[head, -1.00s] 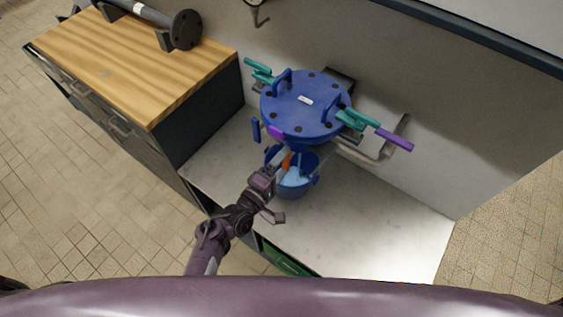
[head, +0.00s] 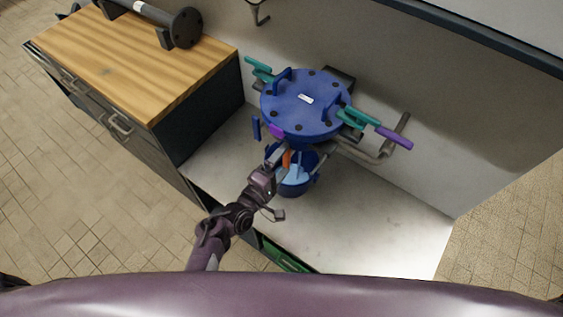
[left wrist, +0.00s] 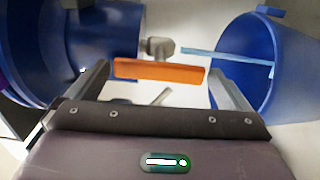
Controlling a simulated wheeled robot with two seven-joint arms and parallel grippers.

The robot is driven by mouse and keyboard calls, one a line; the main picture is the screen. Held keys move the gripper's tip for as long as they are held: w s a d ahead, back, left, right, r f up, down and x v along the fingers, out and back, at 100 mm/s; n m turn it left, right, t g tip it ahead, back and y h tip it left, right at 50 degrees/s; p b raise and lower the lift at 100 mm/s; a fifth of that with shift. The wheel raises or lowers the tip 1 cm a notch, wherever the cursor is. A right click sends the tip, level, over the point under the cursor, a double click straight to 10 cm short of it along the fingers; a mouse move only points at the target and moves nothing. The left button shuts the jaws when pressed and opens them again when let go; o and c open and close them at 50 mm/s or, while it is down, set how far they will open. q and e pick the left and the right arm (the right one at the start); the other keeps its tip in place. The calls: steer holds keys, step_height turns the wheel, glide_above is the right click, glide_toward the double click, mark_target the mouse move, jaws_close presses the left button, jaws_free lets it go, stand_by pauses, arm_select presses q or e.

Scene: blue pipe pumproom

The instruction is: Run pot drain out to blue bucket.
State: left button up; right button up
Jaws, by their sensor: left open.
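The blue pot (head: 303,104) with a bolted lid stands on the white worktop against the wall. Below its front is the blue bucket (head: 294,187), holding something light blue. An orange drain handle (head: 287,158) shows just above the bucket. In the left wrist view, the orange handle (left wrist: 160,71) lies between the open fingers of my left gripper (left wrist: 163,82), beside a metal fitting (left wrist: 160,46) on the pot. A light-blue strip (left wrist: 228,57), like a stream, runs from near the fitting into the bucket (left wrist: 245,75). I cannot tell whether the fingers touch the handle. My right gripper is out of view.
Teal side handles (head: 357,118) and a purple grip (head: 394,138) stick out from the pot. A grey pipe (head: 380,152) is behind it at right. A wooden counter (head: 120,65) stands at left with a flanged pipe (head: 185,28) on it. The worktop's right part is clear.

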arm_select(q)
steer(key=v, duration=0.7)
steer(key=shift+s+a+b, duration=0.2)
steer(key=shift+s+b, duration=0.15)
steer(key=shift+b, duration=0.1)
